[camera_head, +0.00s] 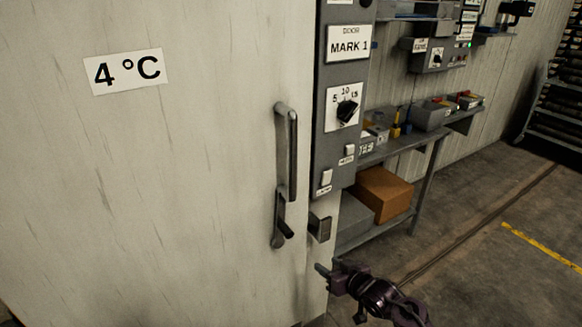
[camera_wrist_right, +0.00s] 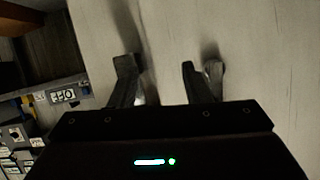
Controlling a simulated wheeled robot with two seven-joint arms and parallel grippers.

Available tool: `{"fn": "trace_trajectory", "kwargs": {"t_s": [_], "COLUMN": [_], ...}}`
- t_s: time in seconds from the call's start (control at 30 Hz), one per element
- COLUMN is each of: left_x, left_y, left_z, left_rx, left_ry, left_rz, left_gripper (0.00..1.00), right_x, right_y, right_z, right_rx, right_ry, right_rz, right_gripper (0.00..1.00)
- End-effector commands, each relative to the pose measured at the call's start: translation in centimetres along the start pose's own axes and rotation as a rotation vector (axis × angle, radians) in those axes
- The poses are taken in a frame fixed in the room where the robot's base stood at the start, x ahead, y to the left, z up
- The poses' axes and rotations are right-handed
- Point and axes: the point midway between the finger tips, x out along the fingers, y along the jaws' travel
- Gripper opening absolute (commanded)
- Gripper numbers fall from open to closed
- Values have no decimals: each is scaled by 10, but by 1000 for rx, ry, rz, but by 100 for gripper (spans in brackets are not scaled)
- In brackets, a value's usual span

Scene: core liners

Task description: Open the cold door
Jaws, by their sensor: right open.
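The cold door (camera_head: 200,190) is a large pale panel marked "4 °C". It looks closed against its frame. A long vertical grey handle (camera_head: 292,155) stands near its right edge, with a short dark lever (camera_head: 284,230) at its foot. A grey latch bracket (camera_head: 320,227) sits just right of it on the frame. My right gripper (camera_head: 326,272) is below and right of the lever, apart from the handle. It is open and empty. In the right wrist view, its fingers (camera_wrist_right: 158,75) point at a pale surface. My left gripper is not in view.
A grey control panel (camera_head: 338,135) with a knob and "MARK 1" label is right of the door. A shelf bench (camera_head: 405,146) holds small boxes, with a cardboard box (camera_head: 383,194) below. The floor (camera_head: 480,260) at the right is open.

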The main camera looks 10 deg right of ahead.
Motion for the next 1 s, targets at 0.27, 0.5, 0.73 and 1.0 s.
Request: {"fn": "trace_trajectory", "kwargs": {"t_s": [0.27, 0.5, 0.73, 1.0], "left_x": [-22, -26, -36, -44], "left_y": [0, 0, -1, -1], "left_z": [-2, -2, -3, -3], "left_rx": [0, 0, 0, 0], "left_ry": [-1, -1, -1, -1], "left_rz": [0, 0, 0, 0], "left_gripper": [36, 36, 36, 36], "right_x": [-73, -98, -68, -36], "right_y": [-68, -95, -104, -112], "right_z": [-238, -285, -298, -308], "right_rx": [-138, -183, -180, -182], "right_ry": [315, 381, 382, 381], "right_rz": [-177, -229, -229, -227], "right_gripper": [43, 43, 43, 43]}}
